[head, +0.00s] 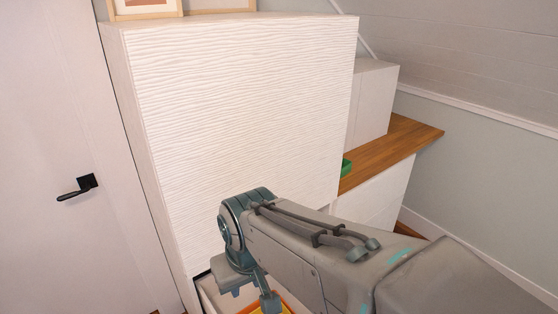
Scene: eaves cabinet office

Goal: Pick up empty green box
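A small piece of a green box (347,167) shows on the wooden countertop (390,150), right beside the tall white cabinet. Most of it is hidden behind the cabinet's edge, so I cannot tell if it is empty. My gripper (252,296) points down at the bottom of the head view, in front of the cabinet and well to the lower left of the green box. Its fingertips are partly cut off or hidden, and I cannot tell whether it is open or shut.
The tall white cabinet (240,100) with a wavy front fills the middle. An orange and yellow item (287,306) lies below my gripper, in what looks like an open drawer. A white box-like unit (372,100) stands on the countertop. A door with a black handle (77,188) is at left.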

